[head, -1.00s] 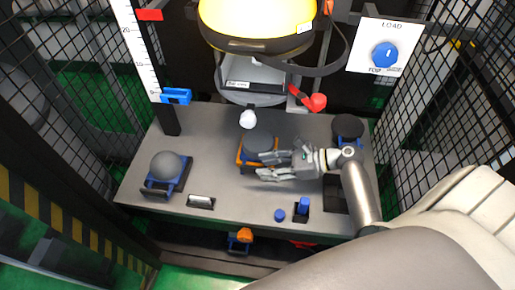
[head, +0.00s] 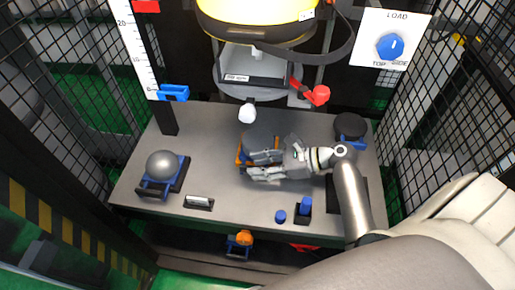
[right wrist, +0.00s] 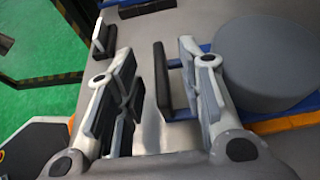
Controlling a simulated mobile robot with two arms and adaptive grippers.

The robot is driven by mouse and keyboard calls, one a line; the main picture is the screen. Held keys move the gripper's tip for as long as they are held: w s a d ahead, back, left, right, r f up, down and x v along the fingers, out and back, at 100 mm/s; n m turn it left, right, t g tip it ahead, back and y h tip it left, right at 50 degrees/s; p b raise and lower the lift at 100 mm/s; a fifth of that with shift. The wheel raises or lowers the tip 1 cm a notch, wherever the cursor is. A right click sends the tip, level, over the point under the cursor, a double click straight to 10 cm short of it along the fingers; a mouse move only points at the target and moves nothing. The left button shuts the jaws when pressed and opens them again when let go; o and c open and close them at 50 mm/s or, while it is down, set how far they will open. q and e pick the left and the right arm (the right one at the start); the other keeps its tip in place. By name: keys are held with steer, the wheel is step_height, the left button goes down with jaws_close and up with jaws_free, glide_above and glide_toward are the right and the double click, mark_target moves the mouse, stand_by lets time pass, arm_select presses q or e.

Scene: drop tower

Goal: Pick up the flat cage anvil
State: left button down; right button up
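The flat cage anvil, a grey flat-topped disc (head: 257,140) on a blue and orange base, sits mid-bench, partly hidden by my right gripper. In the right wrist view the grey disc (right wrist: 268,65) is at the right, with a black handle bar (right wrist: 162,78) standing out from its blue base. My right gripper (head: 250,165) is at the anvil's front side. In the right wrist view the fingers (right wrist: 157,56) are open, one on each side of the handle bar, with a gap at the left finger. My left gripper is not in view.
A grey domed anvil (head: 161,164) stands at the left of the bench. A black-topped anvil (head: 349,124) stands at the back right. The yellow drop head (head: 258,22) hangs above.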

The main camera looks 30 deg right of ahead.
steer(key=shift+w+a+f+b, duration=0.2)
steer(key=shift+a+f+b, duration=0.15)
steer(key=shift+b, duration=0.2)
steer(key=shift+w+a+f+b, duration=0.15)
steer(key=shift+w+a+b, duration=0.3)
steer(key=shift+a+b, duration=0.05)
jaws_close()
steer(key=shift+r, duration=0.2)
